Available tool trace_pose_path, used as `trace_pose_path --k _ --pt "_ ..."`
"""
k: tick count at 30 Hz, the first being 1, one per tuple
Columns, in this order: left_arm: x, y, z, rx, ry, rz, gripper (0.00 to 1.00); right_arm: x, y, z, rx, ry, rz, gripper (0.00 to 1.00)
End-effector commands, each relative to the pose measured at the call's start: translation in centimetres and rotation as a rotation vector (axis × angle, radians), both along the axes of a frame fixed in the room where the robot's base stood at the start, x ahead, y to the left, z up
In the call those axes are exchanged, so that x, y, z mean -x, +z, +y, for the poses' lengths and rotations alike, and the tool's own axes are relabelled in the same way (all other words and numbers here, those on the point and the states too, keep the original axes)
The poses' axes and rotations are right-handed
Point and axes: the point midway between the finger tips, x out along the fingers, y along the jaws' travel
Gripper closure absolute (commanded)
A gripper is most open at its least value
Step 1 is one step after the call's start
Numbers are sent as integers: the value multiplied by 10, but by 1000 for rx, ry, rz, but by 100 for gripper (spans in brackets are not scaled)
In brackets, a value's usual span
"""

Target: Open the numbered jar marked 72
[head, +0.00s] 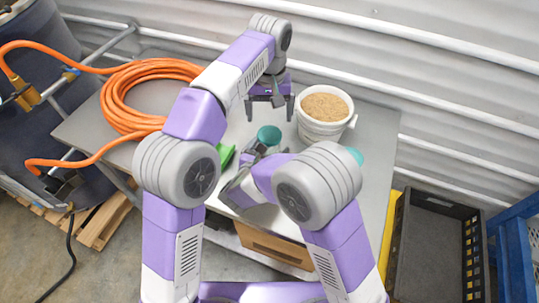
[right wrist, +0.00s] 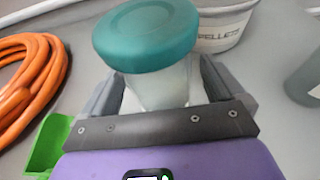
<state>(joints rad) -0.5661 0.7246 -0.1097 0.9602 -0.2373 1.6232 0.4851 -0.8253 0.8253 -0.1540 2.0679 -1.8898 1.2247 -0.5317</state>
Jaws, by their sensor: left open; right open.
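A jar with a teal lid (right wrist: 148,35) and a pale translucent body (right wrist: 165,88) stands on the table. Its lid (head: 269,135) also shows in the head view. My right gripper (right wrist: 160,95) is open, with one finger on each side of the jar's body below the lid. I cannot tell whether the fingers touch it. No number is readable on this jar. A second teal lid (head: 355,155) shows partly behind my right arm. A grey translucent jar body (right wrist: 305,82) is cut off at the right wrist view's right edge. My left gripper (head: 270,97) is open and empty, above and beyond the first jar.
A white bucket (head: 322,130) of tan pellets stands behind the jars, close to my left gripper. An orange hose coil (head: 120,100) lies on the table's left. A green scoop (right wrist: 48,142) lies left of the jar. A black crate (head: 438,200) stands right of the table.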

Motion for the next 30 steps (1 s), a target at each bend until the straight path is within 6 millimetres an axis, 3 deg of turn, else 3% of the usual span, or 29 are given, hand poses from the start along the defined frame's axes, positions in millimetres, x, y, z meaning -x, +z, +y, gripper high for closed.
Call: trace_pose_path --k 11,27,30 --pt "0 0 0 0 0 0 6 -6 -2 -3 0 -1 1 6" --pt "0 0 0 0 0 0 6 -5 -2 -3 0 -1 1 89" --pt "0 0 0 0 -14 0 6 -5 -2 -3 0 -1 1 100"
